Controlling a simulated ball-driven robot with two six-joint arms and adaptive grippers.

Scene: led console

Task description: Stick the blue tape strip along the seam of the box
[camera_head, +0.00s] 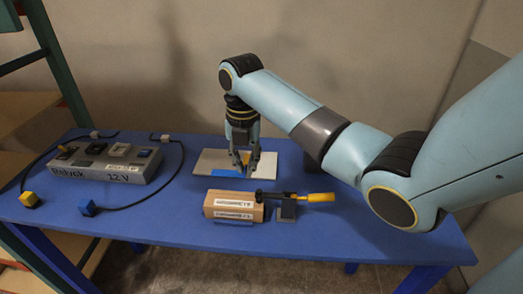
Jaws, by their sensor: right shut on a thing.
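The box (222,204) is a small brown carton with a white printed label on its front, near the front middle of the table. A light board (209,163) lies behind it. The blue tape strip (226,173) lies at the board's front, under my right gripper. My right gripper (245,171) points down over the board, shut on the blue tape strip. The fingers partly hide the strip. The seam of the box is too small to make out. My left gripper is not in view.
A yellow-handled tool or clamp (319,197) stands against the box's right side on a dark block. A grey console (105,165) marked 12 V is at the left. Cables with a yellow plug (29,200) and a blue plug (87,207) lie around it. The table's (330,235) front right is clear.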

